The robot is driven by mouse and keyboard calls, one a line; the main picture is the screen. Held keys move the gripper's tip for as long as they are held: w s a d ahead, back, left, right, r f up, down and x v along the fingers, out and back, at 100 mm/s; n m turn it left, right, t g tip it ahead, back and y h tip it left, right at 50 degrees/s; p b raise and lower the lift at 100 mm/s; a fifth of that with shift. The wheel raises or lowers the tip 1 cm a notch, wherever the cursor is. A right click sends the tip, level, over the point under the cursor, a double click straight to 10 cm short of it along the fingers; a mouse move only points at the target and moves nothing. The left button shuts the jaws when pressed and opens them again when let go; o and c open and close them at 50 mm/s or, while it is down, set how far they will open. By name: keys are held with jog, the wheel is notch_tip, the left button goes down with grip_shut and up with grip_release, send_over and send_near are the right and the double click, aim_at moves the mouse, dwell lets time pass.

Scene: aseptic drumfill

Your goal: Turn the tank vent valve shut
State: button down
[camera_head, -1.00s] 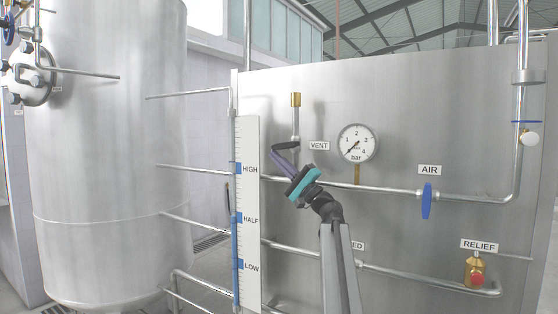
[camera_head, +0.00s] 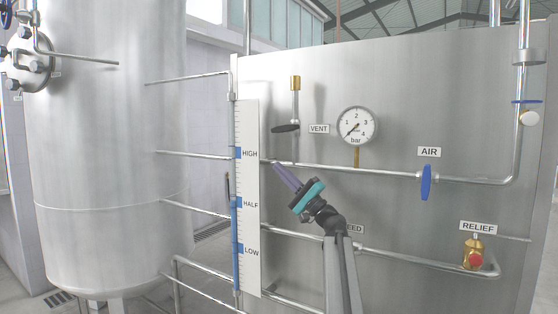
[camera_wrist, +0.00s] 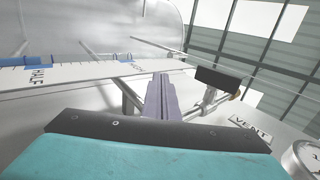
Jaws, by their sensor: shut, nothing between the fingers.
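The vent valve stands on a short upright pipe with a brass top (camera_head: 295,83), left of the VENT label (camera_head: 318,129). Its dark lever handle (camera_head: 286,128) lies roughly level and crosswise to the pipe in the head view. In the wrist view the black handle (camera_wrist: 219,81) shows right of the fingers, apart from them. My gripper (camera_head: 276,164) is shut and empty, below and slightly left of the handle, near the horizontal pipe. Its fingers also show in the wrist view (camera_wrist: 161,90).
A white level scale (camera_head: 248,190) stands close left of my gripper. The pressure gauge (camera_head: 356,125), the blue AIR valve handle (camera_head: 426,182) and the RELIEF valve (camera_head: 475,253) are to the right. A large tank (camera_head: 110,150) fills the left. Pipes cross the panel.

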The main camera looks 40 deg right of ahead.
jog(key=f, duration=0.4)
jog(key=shift+s+d, duration=0.15)
jog(key=shift+s, duration=0.15)
jog(key=shift+f, duration=0.1)
